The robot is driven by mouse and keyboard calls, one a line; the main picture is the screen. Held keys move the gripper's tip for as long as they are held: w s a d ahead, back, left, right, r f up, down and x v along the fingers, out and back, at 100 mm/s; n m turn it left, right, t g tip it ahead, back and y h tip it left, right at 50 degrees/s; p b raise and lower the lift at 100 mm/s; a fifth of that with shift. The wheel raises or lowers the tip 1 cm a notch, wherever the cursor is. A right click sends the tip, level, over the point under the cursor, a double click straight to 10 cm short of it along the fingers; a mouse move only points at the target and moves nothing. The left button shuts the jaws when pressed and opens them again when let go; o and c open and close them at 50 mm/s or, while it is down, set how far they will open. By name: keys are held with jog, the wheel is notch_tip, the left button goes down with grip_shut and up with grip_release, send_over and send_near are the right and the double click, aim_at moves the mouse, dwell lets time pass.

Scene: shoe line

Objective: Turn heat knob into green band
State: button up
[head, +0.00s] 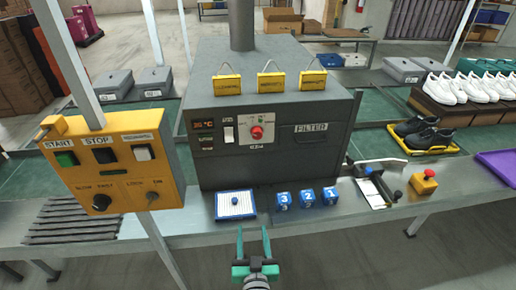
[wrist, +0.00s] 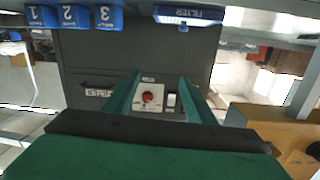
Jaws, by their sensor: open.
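The heat knob (head: 257,132) is a red round dial on a white plate, on the front of the dark grey oven (head: 330,160). It also shows in the wrist view (wrist: 148,97), between my fingers as seen from the camera. Its pointer angle and a green band are too small to make out. My gripper (head: 254,230) has two green fingers, spread apart and empty. In the head view it is low in the picture, below the knob and in front of the bench edge, apart from the oven. The fingers (wrist: 161,80) point toward the oven front.
A white switch (head: 229,134) and a display (head: 203,124) sit left of the knob. On the bench are a blue-framed pad (head: 235,213), blue numbered blocks (head: 308,198) and a yellow box with a red button (head: 424,181). A yellow control box (head: 112,165) stands left.

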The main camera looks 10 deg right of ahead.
jog(key=w+d+r, duration=0.2)
jog(key=w+r, duration=0.5)
jog(key=w, duration=0.2)
jog(key=n+t, duration=0.1)
send_near(258, 135)
jog(key=shift+y, duration=0.4)
jog(key=w, duration=0.9)
jog(key=shift+d, duration=0.1)
jog(key=c, duration=1)
